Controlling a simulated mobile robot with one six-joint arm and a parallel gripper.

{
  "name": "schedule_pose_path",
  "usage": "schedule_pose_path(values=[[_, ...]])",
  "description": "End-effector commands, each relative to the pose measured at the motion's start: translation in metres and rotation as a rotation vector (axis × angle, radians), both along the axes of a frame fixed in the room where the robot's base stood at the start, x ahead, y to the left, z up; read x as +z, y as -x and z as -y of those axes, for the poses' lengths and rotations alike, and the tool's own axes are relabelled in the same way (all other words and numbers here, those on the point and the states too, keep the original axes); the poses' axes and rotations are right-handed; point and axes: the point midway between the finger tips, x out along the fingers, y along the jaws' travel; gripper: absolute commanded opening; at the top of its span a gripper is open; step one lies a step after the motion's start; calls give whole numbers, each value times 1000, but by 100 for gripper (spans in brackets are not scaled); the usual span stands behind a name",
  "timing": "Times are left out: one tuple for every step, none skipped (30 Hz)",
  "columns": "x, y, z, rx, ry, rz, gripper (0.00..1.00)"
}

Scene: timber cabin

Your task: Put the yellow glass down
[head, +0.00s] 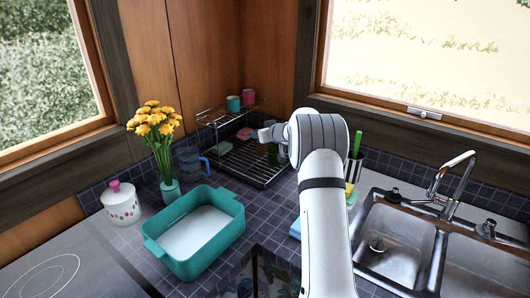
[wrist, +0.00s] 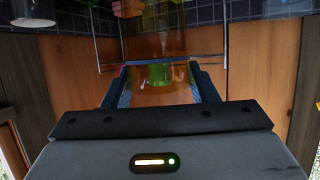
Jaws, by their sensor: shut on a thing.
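The yellow glass (wrist: 153,44) shows in the wrist view as a see-through, amber-tinted shape between my fingers. My gripper (wrist: 162,86) is shut on it. In the head view my gripper (head: 268,135) is mostly behind my own wrist, at the right side of the wire dish rack (head: 262,176). I cannot make out the glass there, and I cannot tell whether its base touches the rack. A green patch shows through the glass in the wrist view.
A teal mug (head: 233,103) and a pink mug (head: 248,97) stand on the rack's upper shelf. The sink (head: 392,240) is right.

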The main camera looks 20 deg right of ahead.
Motion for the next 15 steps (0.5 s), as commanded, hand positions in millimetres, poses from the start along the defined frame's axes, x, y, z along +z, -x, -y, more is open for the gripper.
schedule_pose_path(values=[[-8,0,0,0,-2,-2,7],[-14,0,0,-1,-1,-2,7],[-22,1,1,-1,-2,-4,7],[-29,1,1,-2,-3,-4,7],[-34,1,2,-2,-2,-3,7],[-41,1,2,-5,-3,-4,7],[-46,1,3,-4,-2,-4,7],[-50,1,3,-6,-2,-4,7],[-54,1,4,-6,-1,-2,7],[-56,2,4,-6,-2,-1,7],[-58,2,5,-7,-1,0,7],[-61,2,5,-7,0,-1,7],[-65,2,6,-8,-1,-1,7],[-69,2,6,-8,-1,-2,7],[-75,2,7,-10,-2,-2,7]])
